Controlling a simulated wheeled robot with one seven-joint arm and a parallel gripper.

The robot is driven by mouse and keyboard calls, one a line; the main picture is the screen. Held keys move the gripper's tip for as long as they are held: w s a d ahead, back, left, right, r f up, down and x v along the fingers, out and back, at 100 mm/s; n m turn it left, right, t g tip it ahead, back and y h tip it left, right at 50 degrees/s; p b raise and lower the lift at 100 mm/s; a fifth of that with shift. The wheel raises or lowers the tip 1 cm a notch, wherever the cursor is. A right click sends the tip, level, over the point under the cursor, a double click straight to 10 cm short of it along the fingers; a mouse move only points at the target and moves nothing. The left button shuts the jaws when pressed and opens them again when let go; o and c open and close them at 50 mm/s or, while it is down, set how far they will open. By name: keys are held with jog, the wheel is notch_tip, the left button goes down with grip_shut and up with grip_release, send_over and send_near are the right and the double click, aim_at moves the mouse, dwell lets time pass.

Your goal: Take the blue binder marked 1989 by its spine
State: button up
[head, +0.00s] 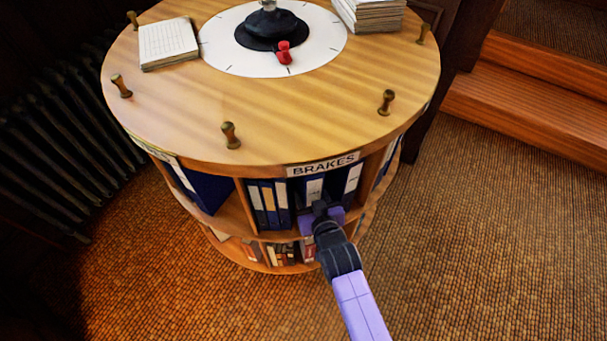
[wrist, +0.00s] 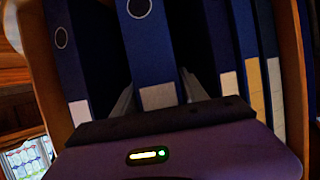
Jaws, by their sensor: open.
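Blue binders stand upright on the upper shelf under the BRAKES sign (head: 323,165). No year can be read on any spine, so I cannot tell which is 1989. One blue binder with a pale label (head: 313,187) stands straight ahead of my gripper (head: 322,208). In the wrist view this blue binder (wrist: 148,45) shows a ring hole and a pale label. My gripper (wrist: 159,95) is open, with one grey finger on each side of this spine. I cannot tell whether the fingers touch it. Their bases are hidden behind the dark gripper body.
Another blue binder (head: 351,181) stands to the right, and several (head: 268,205) stand to the left. Dark gaps flank the middle binder. The round wooden cabinet top (head: 180,110) overhangs the shelf. A radiator (head: 55,135) is at left, wooden steps (head: 525,100) at right.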

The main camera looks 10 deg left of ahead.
jog(key=shift+c, duration=0.2)
grip_shut()
jog(key=shift+r, duration=0.15)
